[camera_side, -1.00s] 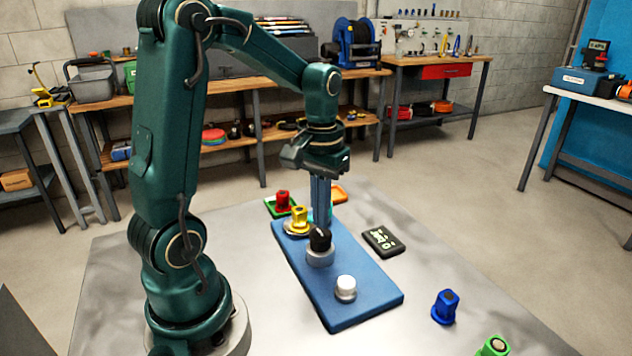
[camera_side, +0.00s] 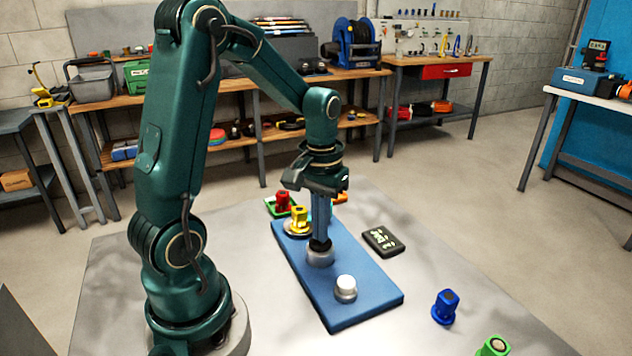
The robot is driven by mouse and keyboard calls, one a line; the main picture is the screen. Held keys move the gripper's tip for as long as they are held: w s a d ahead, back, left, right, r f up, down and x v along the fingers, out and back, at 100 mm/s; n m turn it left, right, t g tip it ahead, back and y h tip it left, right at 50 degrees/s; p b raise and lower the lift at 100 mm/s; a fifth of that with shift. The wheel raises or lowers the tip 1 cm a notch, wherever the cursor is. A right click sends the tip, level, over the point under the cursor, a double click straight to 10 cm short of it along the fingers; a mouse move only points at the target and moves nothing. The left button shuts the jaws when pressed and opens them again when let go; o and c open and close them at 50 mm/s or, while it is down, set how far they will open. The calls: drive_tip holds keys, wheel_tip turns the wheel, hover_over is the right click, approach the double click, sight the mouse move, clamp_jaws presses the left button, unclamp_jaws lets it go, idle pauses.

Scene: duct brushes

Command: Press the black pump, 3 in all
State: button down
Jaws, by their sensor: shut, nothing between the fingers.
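The black pump (camera_side: 319,246) sits on a grey round base in the middle of the blue board (camera_side: 352,308). Only a low part of its black top shows, beneath my fingers. My gripper (camera_side: 320,236) is shut, pointing straight down, and its fingertips are on the top of the black pump, apparently pushing it down. The fingers hide part of the pump's top. A white pump (camera_side: 345,286) stands on the same board, nearer the front.
A yellow piece (camera_side: 299,218) stands on a disc at the board's far end, with a red piece (camera_side: 283,201) behind it. Blue (camera_side: 445,307) and green (camera_side: 493,346) pieces stand front right.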

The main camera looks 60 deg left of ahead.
drive_tip(key=shift+r, duration=1.05)
drive_tip(key=shift+f, duration=0.1)
drive_tip(key=shift+f, duration=0.95)
drive_tip(key=shift+r, duration=1.05)
drive_tip(key=shift+f, duration=0.1)
